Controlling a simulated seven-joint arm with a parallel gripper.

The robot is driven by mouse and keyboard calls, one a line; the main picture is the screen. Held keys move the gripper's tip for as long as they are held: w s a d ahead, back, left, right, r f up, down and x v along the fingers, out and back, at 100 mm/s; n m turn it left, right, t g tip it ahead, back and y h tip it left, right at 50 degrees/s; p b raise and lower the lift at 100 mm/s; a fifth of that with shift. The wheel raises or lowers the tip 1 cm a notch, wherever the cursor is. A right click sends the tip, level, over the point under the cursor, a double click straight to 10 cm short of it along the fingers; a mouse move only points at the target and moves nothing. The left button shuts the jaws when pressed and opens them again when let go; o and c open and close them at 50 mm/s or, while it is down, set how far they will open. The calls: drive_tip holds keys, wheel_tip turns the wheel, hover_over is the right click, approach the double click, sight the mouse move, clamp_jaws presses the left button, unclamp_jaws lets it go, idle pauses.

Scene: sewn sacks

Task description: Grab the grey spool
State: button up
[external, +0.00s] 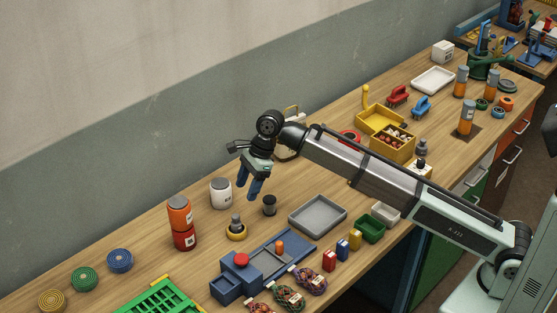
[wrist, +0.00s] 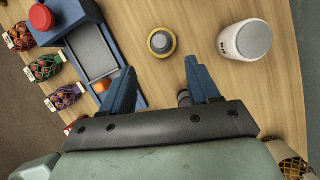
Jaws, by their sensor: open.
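A small dark grey spool (external: 270,206) stands upright on the wooden bench in the external view, just right of and below my fingertips. In the wrist view a dark grey piece of it (wrist: 184,97) shows beside the right finger, which hides the rest. My gripper (external: 254,189) hangs above the bench, pointing down, with its two blue fingers apart. In the wrist view my gripper (wrist: 160,70) is open, with bare wood between the fingertips. Nothing is held.
A yellow-based piece with a grey top (external: 236,229) stands close left of the spool, and a white canister (external: 221,193) behind it. A blue fixture (external: 262,266) lies in front, a grey tray (external: 318,215) to the right.

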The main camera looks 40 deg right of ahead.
drive_tip(key=shift+o, duration=1.2)
drive_tip(key=m+g+h, duration=0.1)
drive_tip(key=h, duration=0.3)
hover_over(269, 200)
drive_tip(key=f, duration=0.9)
drive_tip(key=shift+w+d+f, duration=0.1)
drive_tip(key=shift+w+d, duration=0.2)
drive_tip(key=shift+w, duration=0.1)
drive_tip(key=f, duration=0.4)
drive_tip(key=shift+s+a, duration=0.2)
drive_tip(key=shift+s, duration=0.15)
drive_tip(key=shift+f, duration=0.6)
drive_tip(key=c, duration=1.1)
drive_tip(key=shift+r, duration=0.15)
